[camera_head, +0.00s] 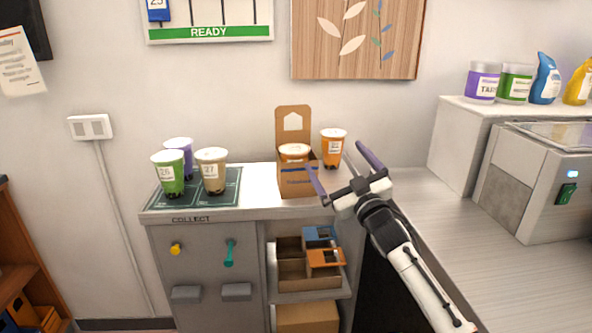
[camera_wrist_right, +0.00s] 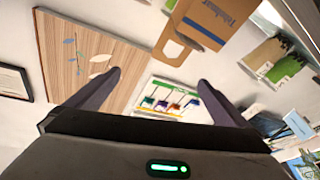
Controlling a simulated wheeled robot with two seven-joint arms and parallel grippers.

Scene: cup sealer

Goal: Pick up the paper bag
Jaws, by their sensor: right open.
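The brown paper bag (camera_head: 298,183) stands upright on the grey counter, with a tall back panel and a cut-out handle at its top. An orange cup with a pale lid (camera_head: 294,151) sits inside it. The bag also shows at the top of the right wrist view (camera_wrist_right: 222,22), its handle end pointing down and left. My right gripper (camera_head: 333,156) is open and empty; in the head view one finger overlaps the bag's right side. Whether they touch cannot be told. The gripper shows in its wrist view (camera_wrist_right: 159,76). My left gripper is not in view.
An orange cup (camera_head: 333,150) stands just right of the bag. Green (camera_head: 170,174), purple (camera_head: 179,146) and beige (camera_head: 212,172) cups stand on the collect mat (camera_head: 225,195) to the left. A shelf below holds cardboard carriers (camera_head: 300,278). A white machine (camera_head: 545,190) stands right.

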